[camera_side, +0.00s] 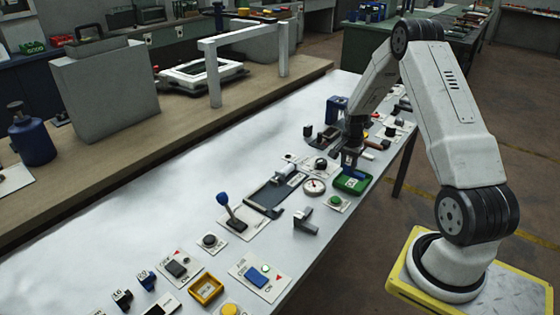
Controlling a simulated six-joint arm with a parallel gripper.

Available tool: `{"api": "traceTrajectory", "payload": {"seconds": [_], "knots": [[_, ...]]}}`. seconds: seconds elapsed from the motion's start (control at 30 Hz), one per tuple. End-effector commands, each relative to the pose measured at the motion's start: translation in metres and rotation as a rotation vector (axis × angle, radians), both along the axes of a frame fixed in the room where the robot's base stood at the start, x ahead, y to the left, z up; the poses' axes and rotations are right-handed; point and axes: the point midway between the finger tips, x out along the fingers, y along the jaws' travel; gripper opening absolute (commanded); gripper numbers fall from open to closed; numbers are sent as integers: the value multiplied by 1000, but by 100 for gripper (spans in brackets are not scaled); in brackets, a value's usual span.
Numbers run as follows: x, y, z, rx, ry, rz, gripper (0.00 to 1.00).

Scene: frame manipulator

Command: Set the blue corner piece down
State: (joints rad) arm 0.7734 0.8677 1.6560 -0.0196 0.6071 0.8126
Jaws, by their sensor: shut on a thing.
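My gripper (353,148) points down over the far right part of the white worktable and is shut. A small dark blue piece (350,159) shows at its fingertips; it looks like the blue corner piece, though its shape is too small to make out. It is just above or at a green frame-like piece (352,182); I cannot tell whether they touch. A larger blue block-like thing (337,108) stands behind and left of my gripper.
The white worktable (150,215) is clear on its left side. Near my gripper are a round gauge (314,186), a dark tray (272,193) and a grey bracket (306,221). A blue-knobbed lever (228,207) and a yellow frame (206,289) are nearer the camera.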

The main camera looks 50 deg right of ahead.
Motion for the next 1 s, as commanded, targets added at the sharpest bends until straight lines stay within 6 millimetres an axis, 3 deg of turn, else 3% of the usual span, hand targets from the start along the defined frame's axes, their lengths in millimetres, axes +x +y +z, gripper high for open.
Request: {"api": "traceTrajectory", "payload": {"seconds": [0.17,0.57,0.8,1.0], "knots": [[8,-6,-12,0,0,0,0],[13,-9,-19,0,0,0,0],[14,-10,-43,1,1,0,0],[14,-11,-51,0,0,0,0]]}}
